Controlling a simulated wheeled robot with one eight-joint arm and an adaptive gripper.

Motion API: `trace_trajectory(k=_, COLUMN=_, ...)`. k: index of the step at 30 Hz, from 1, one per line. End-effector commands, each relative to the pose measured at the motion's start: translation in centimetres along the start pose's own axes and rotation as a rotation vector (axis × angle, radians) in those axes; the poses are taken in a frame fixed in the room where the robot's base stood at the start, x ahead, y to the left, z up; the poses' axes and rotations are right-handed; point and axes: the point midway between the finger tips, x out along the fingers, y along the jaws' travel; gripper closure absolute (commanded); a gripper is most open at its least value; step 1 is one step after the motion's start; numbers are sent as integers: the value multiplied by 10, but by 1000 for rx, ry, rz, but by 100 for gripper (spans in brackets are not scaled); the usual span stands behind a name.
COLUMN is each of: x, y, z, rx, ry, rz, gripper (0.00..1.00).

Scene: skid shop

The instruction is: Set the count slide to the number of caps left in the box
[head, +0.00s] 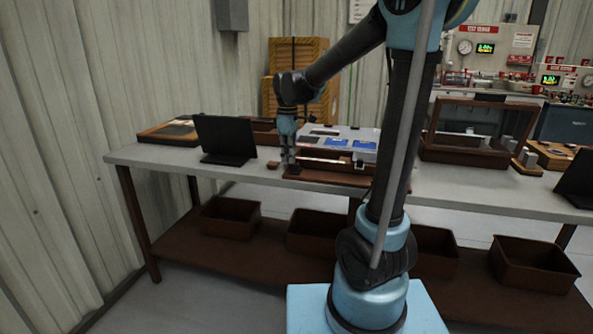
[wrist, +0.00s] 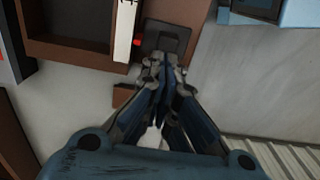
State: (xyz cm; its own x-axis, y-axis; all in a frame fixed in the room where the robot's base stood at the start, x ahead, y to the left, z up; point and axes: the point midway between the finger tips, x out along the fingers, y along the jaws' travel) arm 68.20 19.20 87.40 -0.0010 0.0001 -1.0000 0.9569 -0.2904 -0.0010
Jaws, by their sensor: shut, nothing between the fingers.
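My gripper (head: 289,165) points down at the left end of a brown wooden unit (head: 335,178) on the bench, with a grey-white panel (head: 338,136) above it. In the wrist view my gripper (wrist: 164,62) is shut and empty. Its tips are at the near edge of a dark square piece (wrist: 168,36); whether they touch it I cannot tell. A small red mark (wrist: 137,43) and a white strip (wrist: 124,30) lie just left of that piece. A brown open compartment (wrist: 72,22) is farther left; the part in view looks empty. No caps or slide numbers are readable.
A dark screen (head: 226,137) stands left of my gripper, and a small brown block (head: 272,165) lies between them. A glass-sided case (head: 466,135) stands to the right. The bench's front left (head: 165,160) is clear. Brown bins (head: 232,217) sit on the lower shelf.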

Motion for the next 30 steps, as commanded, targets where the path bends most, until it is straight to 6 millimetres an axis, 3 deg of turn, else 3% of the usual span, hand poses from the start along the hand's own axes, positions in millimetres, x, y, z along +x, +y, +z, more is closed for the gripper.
trace_trajectory(k=30, x=-6, y=0, z=9, rx=1, ry=0, rz=0, gripper=100)
